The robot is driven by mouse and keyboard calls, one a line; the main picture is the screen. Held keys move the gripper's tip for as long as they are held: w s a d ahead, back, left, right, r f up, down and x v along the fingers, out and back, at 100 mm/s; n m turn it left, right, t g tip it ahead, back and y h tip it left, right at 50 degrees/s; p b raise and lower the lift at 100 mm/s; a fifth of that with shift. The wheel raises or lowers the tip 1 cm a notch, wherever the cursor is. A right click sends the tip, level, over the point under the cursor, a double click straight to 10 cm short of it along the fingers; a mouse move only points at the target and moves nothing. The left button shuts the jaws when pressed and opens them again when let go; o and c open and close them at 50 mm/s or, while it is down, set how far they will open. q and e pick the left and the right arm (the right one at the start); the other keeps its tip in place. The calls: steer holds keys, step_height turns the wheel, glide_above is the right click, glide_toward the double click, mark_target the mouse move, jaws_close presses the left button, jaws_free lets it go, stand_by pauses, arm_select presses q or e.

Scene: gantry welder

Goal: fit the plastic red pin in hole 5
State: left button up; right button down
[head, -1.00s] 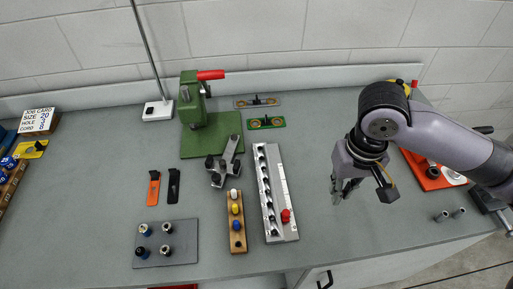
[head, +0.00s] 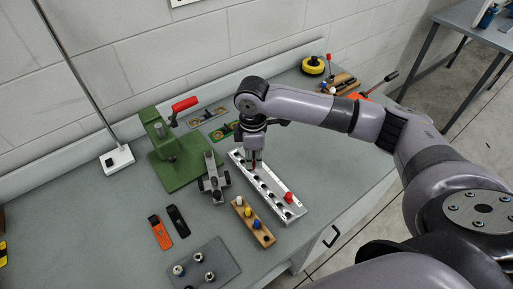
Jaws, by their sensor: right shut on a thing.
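My right gripper (head: 254,150) points down over the far part of the grey rail (head: 296,209), which has a row of holes. It is shut on a thin red pin (head: 255,164), of which only a small part shows below the fingers. The pin's lower end is at the rail, but I cannot tell whether it is in a hole or just above one. The hole numbers are too small to read. A second red piece (head: 289,197) sits at the rail's near end. My left gripper is not in view.
A wooden block (head: 265,238) with white, yellow and blue pins stands left of the rail. A green press (head: 175,165) with a red handle and a grey bracket (head: 213,182) stand farther left. A grey plate with studs (head: 210,250) lies in front. Bench right of the rail is clear.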

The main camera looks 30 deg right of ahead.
arm_select(q)
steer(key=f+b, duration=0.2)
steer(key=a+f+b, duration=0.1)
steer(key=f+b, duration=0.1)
steer(key=b, duration=0.1)
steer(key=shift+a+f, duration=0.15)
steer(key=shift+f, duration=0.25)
arm_select(e)
steer(key=f+n, duration=0.1)
steer(key=f, duration=0.1)
steer(key=w+d+f+n, duration=0.1)
steer(key=f, duration=0.1)
steer(key=w+f+n, duration=0.1)
steer(key=f, duration=0.2)
steer(key=shift+d+n, duration=0.3)
steer(key=shift+d, duration=0.05)
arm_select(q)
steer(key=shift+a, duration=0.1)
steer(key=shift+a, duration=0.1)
arm_select(e)
steer(key=shift+f, duration=0.15)
arm_select(q)
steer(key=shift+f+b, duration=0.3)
steer(key=shift+b, duration=0.15)
arm_select(e)
steer(key=shift+f, duration=1)
steer(key=c, duration=1.6)
jaws_free()
steer(key=shift+o, duration=0.2)
